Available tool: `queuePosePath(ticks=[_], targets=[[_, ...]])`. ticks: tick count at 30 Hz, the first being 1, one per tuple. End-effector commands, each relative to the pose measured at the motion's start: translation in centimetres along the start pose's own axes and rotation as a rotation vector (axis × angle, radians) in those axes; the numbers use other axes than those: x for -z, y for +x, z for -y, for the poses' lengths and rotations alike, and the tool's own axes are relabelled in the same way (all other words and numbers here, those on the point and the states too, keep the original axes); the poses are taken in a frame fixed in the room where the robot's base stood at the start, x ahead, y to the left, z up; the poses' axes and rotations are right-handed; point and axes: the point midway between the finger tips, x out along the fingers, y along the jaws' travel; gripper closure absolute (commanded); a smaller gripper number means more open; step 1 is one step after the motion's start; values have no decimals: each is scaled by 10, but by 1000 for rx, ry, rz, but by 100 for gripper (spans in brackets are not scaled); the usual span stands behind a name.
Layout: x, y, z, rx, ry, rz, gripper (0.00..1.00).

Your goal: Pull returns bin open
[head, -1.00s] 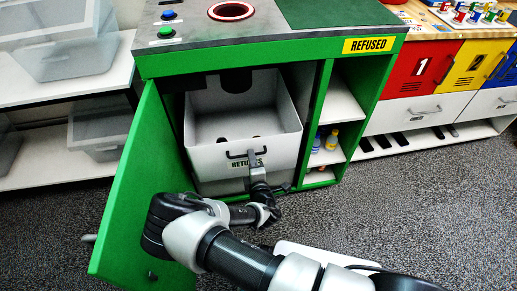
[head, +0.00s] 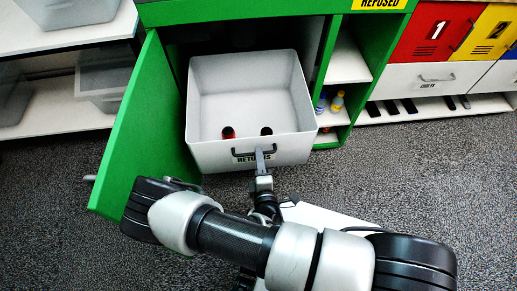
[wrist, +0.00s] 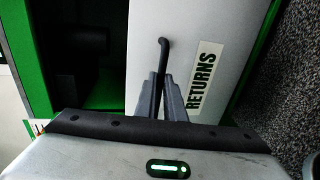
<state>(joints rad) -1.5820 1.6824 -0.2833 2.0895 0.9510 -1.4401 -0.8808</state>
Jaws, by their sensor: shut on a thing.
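The white returns bin (head: 208,153) stands pulled partly out of the green cabinet (head: 165,15) in the head view, its open top showing. Two small objects, one red and one dark, lie inside near its front wall. My gripper (head: 260,160) is at the bin's front and shut on the dark bar handle (head: 240,155). In the wrist view the gripper fingers (wrist: 161,98) close around the handle (wrist: 163,48), beside the RETURNS label (wrist: 202,78) on the white front (wrist: 185,20). My gripper hides part of the handle and label in the head view.
The green cabinet door (head: 135,130) hangs open on the left. Open shelves with small bottles (head: 337,101) are right of the bin. Clear tubs (head: 100,80) stand on a white shelf at left. Grey carpet (head: 400,165) is free at right.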

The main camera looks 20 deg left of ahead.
Motion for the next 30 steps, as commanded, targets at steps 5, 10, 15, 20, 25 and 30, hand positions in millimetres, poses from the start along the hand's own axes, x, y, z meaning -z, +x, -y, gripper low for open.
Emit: queuePosePath(ticks=[5,10,15,20,25,30], targets=[[0,-2,0,-2,1,-1,100],[0,-2,0,-2,1,-1,100],[1,-2,0,-2,1,-2,74],[0,-2,0,-1,1,-1,73],[0,-4,0,-1,1,-1,73],[0,-22,0,2,0,-1,73]])
